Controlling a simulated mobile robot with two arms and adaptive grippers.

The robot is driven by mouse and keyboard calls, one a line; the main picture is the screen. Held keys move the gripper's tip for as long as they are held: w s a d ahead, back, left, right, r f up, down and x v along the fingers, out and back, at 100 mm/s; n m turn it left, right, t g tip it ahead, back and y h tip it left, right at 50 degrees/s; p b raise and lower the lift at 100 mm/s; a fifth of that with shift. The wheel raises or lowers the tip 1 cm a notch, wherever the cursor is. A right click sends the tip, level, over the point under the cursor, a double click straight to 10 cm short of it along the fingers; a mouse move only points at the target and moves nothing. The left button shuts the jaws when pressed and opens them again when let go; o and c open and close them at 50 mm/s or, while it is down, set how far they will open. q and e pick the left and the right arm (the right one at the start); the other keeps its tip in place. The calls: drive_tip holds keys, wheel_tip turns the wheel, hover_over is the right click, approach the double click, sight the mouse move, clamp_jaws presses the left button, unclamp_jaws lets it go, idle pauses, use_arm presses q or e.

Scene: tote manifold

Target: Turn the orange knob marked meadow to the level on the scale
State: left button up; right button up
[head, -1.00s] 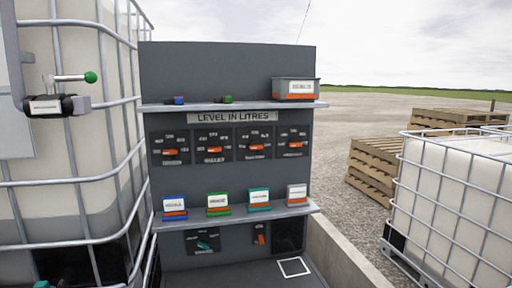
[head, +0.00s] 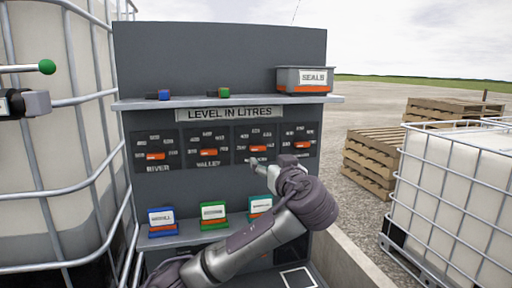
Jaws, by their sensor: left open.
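A dark panel under the sign "LEVEL IN LITRES" (head: 230,114) carries a row of orange knobs with small number scales. The first knob (head: 155,156) is marked river and the second knob (head: 208,152) valley. The third knob (head: 258,149) and the fourth knob (head: 304,145) have labels I cannot read; the third's is partly covered by my gripper. All the knob bars lie about level. My left gripper (head: 268,165) is open and empty, just below the third knob in the picture; I cannot tell whether it touches the panel. My right gripper is not in view.
A lower shelf holds blue (head: 162,221), green (head: 213,214) and teal (head: 260,205) card stands; my arm passes in front of it. An upper shelf holds a grey "SEALS" bin (head: 303,79). A caged tank with a green-balled handle (head: 46,67) stands left, another tank (head: 455,190) right.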

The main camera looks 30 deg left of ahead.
sight(259, 148)
use_arm(q)
drive_tip(key=p+x, duration=0.1)
drive_tip(key=x, duration=0.1)
drive_tip(key=p+x, duration=0.1)
drive_tip(key=x, duration=0.2)
drive_tip(key=p+x, duration=0.1)
drive_tip(key=x, duration=0.1)
drive_tip(key=shift+w+a+r, duration=0.2)
drive_tip(key=shift+a+r, duration=0.1)
drive_tip(key=shift+r, duration=0.1)
drive_tip(key=shift+p+x, duration=0.6)
drive_tip(key=shift+x, duration=0.6)
drive_tip(key=shift+w, duration=0.2)
drive_tip(key=shift+a+f, duration=0.1)
drive_tip(key=shift+a, duration=0.05)
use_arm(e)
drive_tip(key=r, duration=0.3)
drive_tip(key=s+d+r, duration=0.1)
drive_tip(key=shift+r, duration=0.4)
use_arm(q)
drive_tip(key=shift+w, duration=0.1)
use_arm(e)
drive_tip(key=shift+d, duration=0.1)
